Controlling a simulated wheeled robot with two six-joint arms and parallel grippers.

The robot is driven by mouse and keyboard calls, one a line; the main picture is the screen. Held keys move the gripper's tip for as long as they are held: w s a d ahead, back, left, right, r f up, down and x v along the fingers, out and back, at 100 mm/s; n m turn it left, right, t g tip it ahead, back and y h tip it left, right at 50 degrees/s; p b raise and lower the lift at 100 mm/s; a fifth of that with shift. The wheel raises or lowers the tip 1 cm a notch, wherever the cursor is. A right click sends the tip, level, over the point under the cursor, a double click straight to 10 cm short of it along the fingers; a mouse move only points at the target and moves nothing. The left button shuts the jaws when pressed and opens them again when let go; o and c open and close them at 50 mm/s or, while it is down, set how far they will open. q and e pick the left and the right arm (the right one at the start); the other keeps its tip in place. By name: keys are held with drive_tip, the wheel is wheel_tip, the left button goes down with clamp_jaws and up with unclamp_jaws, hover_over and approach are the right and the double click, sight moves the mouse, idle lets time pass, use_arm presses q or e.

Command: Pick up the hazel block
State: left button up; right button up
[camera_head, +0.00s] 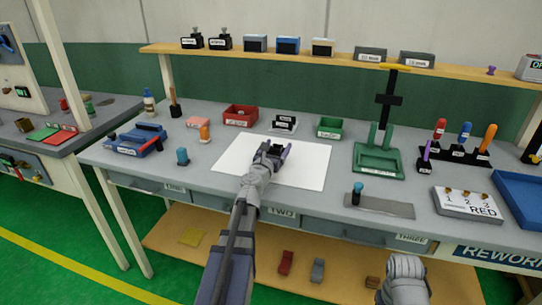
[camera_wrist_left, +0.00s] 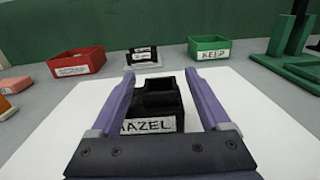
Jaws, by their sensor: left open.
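The hazel block (camera_wrist_left: 153,100) is a black, stepped block with a white front label; the letters "AZEL" show and the left finger covers the label's start. It rests on a white sheet (camera_head: 309,165) on the grey bench. My left gripper (camera_wrist_left: 160,80) is open, with one purple finger on each side of the block and gaps still visible near the tips. In the head view, my left gripper (camera_head: 272,154) is over the sheet and largely hides the block.
Behind the sheet stand a red bin (camera_head: 240,116), another black labelled block (camera_head: 284,122) and a green bin labelled KEEP (camera_wrist_left: 209,47). The sheet around the block is clear.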

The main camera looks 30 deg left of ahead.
use_arm(q)
drive_tip(key=w, duration=0.2)
drive_tip(key=shift+w+a, duration=0.2)
drive_tip(key=shift+w, duration=0.1)
drive_tip(key=shift+s, duration=0.1)
drive_tip(key=shift+c, duration=0.2)
clamp_jaws()
